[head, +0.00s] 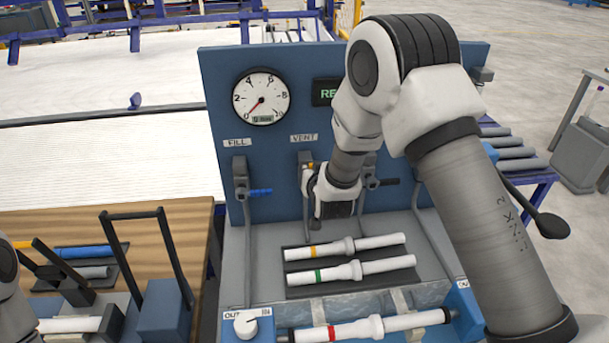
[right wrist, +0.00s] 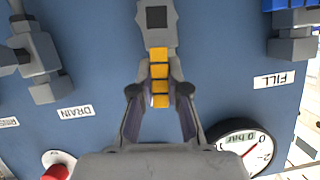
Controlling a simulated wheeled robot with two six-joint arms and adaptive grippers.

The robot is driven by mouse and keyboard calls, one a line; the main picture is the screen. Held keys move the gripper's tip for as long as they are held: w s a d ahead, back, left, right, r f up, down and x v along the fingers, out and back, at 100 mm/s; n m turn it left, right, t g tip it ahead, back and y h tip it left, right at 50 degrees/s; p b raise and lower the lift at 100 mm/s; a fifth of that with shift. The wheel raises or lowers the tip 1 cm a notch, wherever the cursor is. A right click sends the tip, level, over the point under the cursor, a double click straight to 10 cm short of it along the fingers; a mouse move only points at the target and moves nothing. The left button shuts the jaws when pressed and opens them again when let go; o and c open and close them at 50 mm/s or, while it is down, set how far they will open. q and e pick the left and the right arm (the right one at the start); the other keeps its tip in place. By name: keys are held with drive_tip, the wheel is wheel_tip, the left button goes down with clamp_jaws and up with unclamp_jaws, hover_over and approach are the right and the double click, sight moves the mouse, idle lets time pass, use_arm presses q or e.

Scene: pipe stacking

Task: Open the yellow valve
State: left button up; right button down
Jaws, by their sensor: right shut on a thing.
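The yellow valve sits below the VENT label on the blue panel. In the right wrist view its ridged yellow handle (right wrist: 159,70) runs straight down the picture from the grey valve body (right wrist: 156,18), in line with it. My right gripper (right wrist: 160,93) has its fingers on both sides of this handle, shut on it. In the head view only a small yellow bit of the handle (head: 311,165) shows; my right gripper (head: 308,183) and arm hide most of the valve.
The FILL valve with a blue handle (head: 259,191) is left of the yellow one; a black-handled valve (head: 387,182) is right. The gauge (head: 261,97) needle points near zero. Banded pipes (head: 350,269) lie on a dark tray below. A red knob (right wrist: 57,172) is in the wrist view.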

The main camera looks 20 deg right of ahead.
drive_tip(key=shift+w+a+n+h, duration=0.15)
drive_tip(key=shift+a+n+h, duration=0.25)
drive_tip(key=shift+n, duration=0.1)
idle(0.3)
drive_tip(key=c, duration=1.1)
unclamp_jaws()
drive_tip(key=shift+c, duration=0.2)
drive_tip(key=v, duration=1.2)
drive_tip(key=shift+w, duration=0.1)
